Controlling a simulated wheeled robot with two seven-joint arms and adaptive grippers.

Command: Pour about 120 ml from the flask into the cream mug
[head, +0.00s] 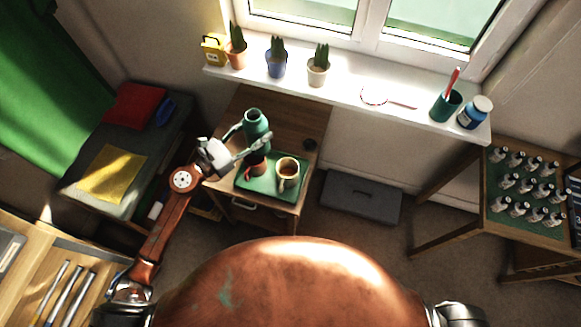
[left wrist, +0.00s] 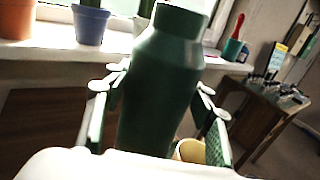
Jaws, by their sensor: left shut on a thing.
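The green flask (head: 257,127) stands roughly upright between the fingers of my left gripper (head: 250,139), which is shut on its body. The flask also fills the middle of the left wrist view (left wrist: 160,85), with a finger on each side. I cannot tell whether its base touches the tray. The cream mug (head: 289,173) stands upright on the green tray (head: 268,190), just right of the flask, with something brown inside. In the left wrist view the mug (left wrist: 191,151) shows partly behind the flask and right finger. My right gripper is out of view.
A reddish object (head: 254,170) sits on the tray below the flask, partly hidden. The tray lies on a small wooden table (head: 229,191). The windowsill (head: 343,88) behind holds potted plants, a magnifier, a green cup and a blue jar. A grey box (head: 360,199) lies on the floor.

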